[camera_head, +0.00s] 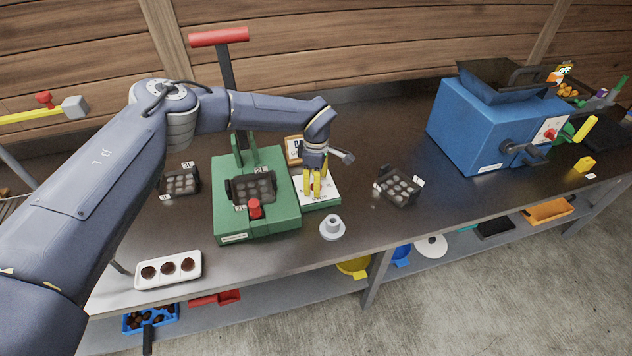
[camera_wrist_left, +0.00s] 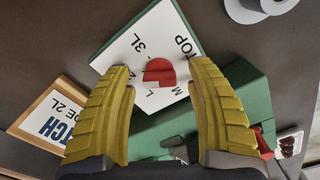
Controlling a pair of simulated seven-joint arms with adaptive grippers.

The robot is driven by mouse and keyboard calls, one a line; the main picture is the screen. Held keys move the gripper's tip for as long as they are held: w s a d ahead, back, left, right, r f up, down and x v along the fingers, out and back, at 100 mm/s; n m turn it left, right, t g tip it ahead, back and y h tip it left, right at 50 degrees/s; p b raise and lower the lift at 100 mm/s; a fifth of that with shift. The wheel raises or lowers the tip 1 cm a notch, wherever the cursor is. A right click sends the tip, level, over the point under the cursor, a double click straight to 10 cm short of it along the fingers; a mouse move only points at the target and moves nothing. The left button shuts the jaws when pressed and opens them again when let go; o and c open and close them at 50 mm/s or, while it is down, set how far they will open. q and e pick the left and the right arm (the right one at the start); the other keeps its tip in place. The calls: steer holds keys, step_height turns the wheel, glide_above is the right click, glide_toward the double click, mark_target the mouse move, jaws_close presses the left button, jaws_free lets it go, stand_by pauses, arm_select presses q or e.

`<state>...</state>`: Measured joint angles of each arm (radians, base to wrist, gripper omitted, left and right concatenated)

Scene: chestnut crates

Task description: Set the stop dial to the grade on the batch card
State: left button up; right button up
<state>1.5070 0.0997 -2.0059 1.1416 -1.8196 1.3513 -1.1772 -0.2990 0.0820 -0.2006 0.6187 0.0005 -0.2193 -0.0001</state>
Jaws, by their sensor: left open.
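The stop dial is a red knob (camera_wrist_left: 158,73) on a white lettered plate (camera_wrist_left: 140,40), which shows "STOP", "3L", "L" and "M" in the left wrist view. The plate also shows in the head view (camera_head: 328,189), on the green machine's right side. I cannot read the knob's setting. The wood-framed batch card (camera_wrist_left: 48,115), partly cut off, reads "2L". It stands behind the plate in the head view (camera_head: 292,149). My left gripper (camera_head: 316,194) points down over the plate. Its yellow fingers (camera_wrist_left: 165,95) are open, apart on either side of the knob; contact is unclear.
The green machine (camera_head: 270,222) with a red lever handle (camera_head: 218,37) stands left of the gripper. A grey spool-shaped piece (camera_head: 332,230) is in front. A dark chestnut tray (camera_head: 400,187) lies right, a white tray (camera_head: 142,273) front left. A blue machine (camera_head: 470,125) stands far right.

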arm_select(q)
step_height(320, 180, up, 12)
stand_by(0.6)
steer(key=shift+f, duration=0.1)
